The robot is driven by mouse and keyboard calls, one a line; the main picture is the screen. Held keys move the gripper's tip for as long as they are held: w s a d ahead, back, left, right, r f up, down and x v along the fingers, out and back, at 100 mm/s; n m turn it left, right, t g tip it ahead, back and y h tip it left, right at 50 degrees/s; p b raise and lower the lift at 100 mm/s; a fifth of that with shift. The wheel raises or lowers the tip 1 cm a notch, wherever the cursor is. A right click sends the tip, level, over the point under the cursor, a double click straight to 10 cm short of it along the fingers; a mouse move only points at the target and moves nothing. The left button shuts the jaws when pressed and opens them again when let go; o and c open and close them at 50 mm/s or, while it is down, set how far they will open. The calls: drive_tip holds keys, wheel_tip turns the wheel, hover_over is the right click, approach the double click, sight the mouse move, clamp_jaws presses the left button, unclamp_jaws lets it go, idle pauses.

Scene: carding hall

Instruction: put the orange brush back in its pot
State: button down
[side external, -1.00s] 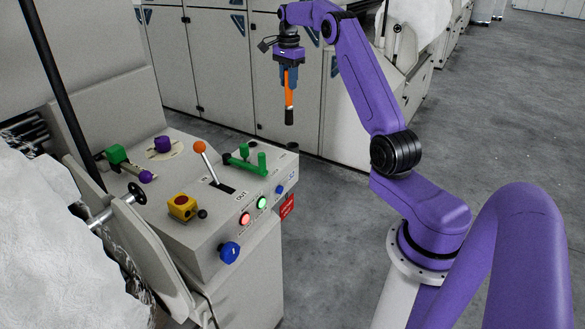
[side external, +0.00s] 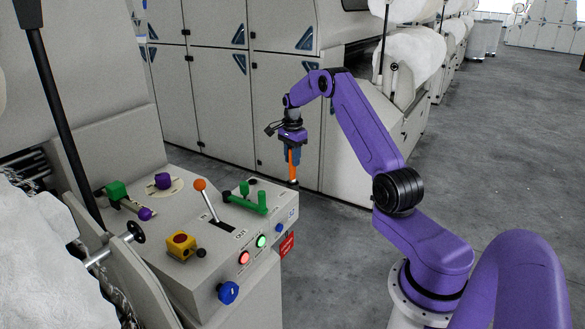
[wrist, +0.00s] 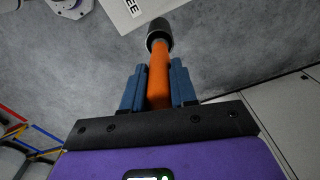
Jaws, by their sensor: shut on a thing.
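My gripper (side external: 293,160) is shut on the orange brush (side external: 292,165), which hangs upright with its dark end down. The brush is at the far right corner of the control panel (side external: 190,262). In the wrist view the orange handle (wrist: 158,78) lies between the two blue fingers, and its dark end (wrist: 159,33) points away from me. The dark end looks short in the side view. I cannot tell whether it is inside a pot, behind the panel edge or just above it. No pot shows clearly.
The panel bears an orange-knobbed lever (side external: 205,198), a green handle (side external: 248,200), a yellow box with a red button (side external: 181,244) and a blue knob (side external: 228,292). Grey cabinets (side external: 217,90) stand behind. The floor to the right is open.

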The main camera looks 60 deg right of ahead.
sight(292, 180)
drive_tip(key=shift+f, duration=2.15)
drive_tip(key=c, duration=0.9)
unclamp_jaws()
